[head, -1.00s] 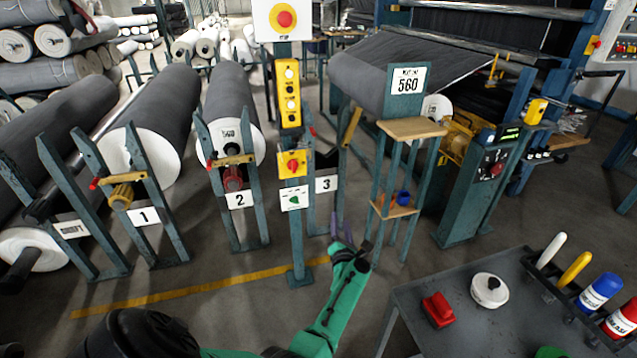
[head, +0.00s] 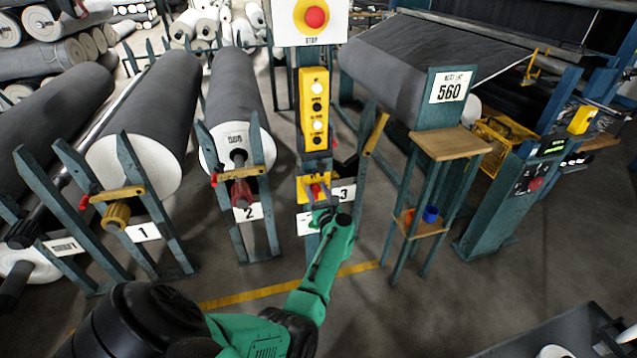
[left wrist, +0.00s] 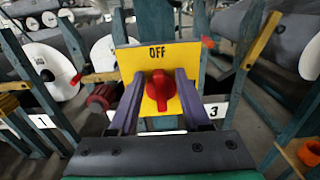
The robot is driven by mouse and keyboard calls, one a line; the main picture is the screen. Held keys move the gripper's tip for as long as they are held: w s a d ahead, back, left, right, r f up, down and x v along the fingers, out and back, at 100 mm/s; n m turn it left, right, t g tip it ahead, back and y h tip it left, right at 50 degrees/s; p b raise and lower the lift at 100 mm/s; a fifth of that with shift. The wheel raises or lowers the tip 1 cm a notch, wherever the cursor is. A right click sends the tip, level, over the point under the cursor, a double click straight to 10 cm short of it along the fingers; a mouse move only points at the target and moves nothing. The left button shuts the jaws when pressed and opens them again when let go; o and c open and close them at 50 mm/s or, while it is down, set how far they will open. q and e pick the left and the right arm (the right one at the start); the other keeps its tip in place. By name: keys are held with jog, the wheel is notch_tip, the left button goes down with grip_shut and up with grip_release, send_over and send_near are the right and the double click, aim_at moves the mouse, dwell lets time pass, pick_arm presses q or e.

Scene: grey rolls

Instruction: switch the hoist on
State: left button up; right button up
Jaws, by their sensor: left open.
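The hoist switch is a red rotary knob (left wrist: 159,88) on a yellow plate (left wrist: 188,58) marked OFF at its top. The knob's grip stands about upright, toward the OFF mark. In the head view the yellow plate (head: 301,190) sits on the teal post below the push-button box, and my gripper partly covers the knob. My left gripper (head: 318,190) is in front of the plate. In the left wrist view its two purple fingers (left wrist: 158,92) are open, one on each side of the knob, with gaps visible. Whether the tips touch the plate cannot be told. My right gripper is out of view.
Above the switch are a yellow push-button box (head: 314,110) and a red STOP button (head: 315,17). Roll stands with grey rolls (head: 150,120) are at the left. A wooden-topped stand (head: 450,143) is close at the right. A dark cart (head: 570,335) is at the bottom right.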

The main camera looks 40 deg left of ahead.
pick_arm(q)
jog(key=shift+s+d+r, duration=0.2)
jog(key=shift+d, duration=0.05)
jog(key=shift+c, duration=0.6)
grip_shut()
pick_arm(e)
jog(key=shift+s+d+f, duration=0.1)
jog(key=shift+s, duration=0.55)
